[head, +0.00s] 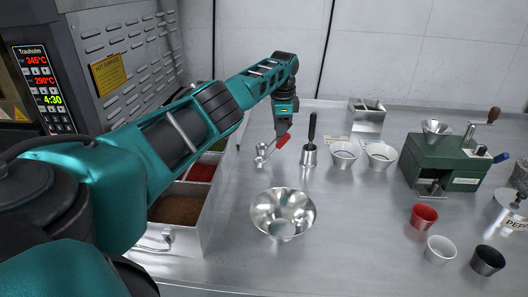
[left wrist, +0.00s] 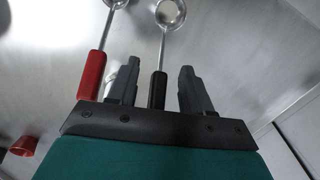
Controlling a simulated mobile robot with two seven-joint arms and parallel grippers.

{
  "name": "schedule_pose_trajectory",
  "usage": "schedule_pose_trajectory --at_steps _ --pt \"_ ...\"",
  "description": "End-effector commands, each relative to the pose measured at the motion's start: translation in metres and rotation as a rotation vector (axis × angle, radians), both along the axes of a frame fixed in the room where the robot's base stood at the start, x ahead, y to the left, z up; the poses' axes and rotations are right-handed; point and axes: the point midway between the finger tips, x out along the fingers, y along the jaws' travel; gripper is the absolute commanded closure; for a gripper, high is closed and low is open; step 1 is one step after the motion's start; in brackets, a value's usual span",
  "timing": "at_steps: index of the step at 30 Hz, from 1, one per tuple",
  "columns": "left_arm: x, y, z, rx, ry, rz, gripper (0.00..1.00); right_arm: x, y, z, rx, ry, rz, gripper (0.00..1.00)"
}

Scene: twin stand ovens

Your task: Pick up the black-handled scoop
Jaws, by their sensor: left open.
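The black-handled scoop (left wrist: 164,42) shows in the left wrist view, with its round metal bowl at the top edge. Its dark handle (left wrist: 157,90) runs between the two open fingers of my left gripper (left wrist: 158,75), with a gap on each side. The red-handled scoop (left wrist: 92,75) lies to its left, outside the fingers. In the head view my left gripper (head: 284,126) points down over the counter, just above the red handle (head: 283,140). There the black handle is hidden, and I cannot tell its height relative to the fingers. My right gripper is out of view.
A steel bowl (head: 267,199) is in front, and ingredient bins (head: 214,200) are left. White cups (head: 381,154) and a green machine (head: 445,160) stand right.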

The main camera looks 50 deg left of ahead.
Motion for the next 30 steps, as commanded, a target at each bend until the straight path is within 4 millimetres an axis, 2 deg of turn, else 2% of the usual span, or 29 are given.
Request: schedule_pose_trajectory --at_steps 1,4,14,30 --pt "0.001 0.000 -0.010 -0.002 0.001 0.000 0.50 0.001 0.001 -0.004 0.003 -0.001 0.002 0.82" --pt "0.002 0.001 -0.018 -0.001 -0.001 0.000 0.50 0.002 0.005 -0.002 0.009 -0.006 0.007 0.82" --pt "0.002 0.002 -0.021 0.000 -0.001 -0.001 0.50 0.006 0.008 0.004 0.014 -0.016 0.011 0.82" --pt "0.002 0.002 -0.021 0.000 -0.001 -0.001 1.00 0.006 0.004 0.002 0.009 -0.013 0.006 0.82"
